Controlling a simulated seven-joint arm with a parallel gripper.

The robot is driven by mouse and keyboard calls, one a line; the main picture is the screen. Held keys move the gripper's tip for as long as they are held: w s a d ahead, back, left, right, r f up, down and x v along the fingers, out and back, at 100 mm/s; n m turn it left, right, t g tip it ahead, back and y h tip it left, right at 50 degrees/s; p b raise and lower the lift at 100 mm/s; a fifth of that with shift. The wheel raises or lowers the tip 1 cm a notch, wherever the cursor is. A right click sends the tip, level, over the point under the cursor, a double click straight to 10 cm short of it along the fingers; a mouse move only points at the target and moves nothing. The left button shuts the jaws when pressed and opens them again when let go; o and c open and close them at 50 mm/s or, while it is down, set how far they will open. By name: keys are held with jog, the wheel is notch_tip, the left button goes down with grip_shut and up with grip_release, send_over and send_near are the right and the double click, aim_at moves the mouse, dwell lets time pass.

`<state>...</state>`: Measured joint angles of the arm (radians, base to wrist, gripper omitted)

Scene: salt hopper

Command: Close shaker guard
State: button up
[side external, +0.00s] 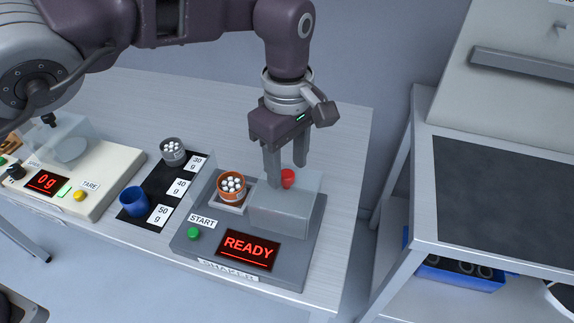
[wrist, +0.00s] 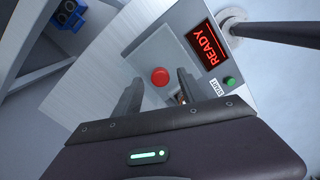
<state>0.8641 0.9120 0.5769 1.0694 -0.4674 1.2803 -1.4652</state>
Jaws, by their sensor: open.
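The grey shaker (side external: 185,240) stands on the table, its display (side external: 248,251) reading READY; the display also shows in the wrist view (wrist: 205,45). Its translucent guard (side external: 285,212) stands on the right part of the shaker, with a red knob (side external: 288,178) on top. An orange cup of white balls (side external: 232,187) sits on the shaker's plate, left of the guard and uncovered. My gripper (side external: 286,176) is open, pointing down, with its fingers on either side of the knob. In the wrist view, the knob (wrist: 159,77) lies between the fingertips (wrist: 157,87). Contact cannot be told.
A green START button (side external: 194,233) is at the shaker's front left. Left of it, a black mat holds a grey cup with white balls (side external: 172,151) and a blue cup (side external: 133,201). A scale (side external: 92,180) reads 0 g. A separate bench (side external: 500,200) stands right, across a gap.

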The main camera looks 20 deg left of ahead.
jog(key=shift+f, duration=0.55)
grip_shut()
jog(key=shift+a+r, duration=0.1)
dwell(0.9)
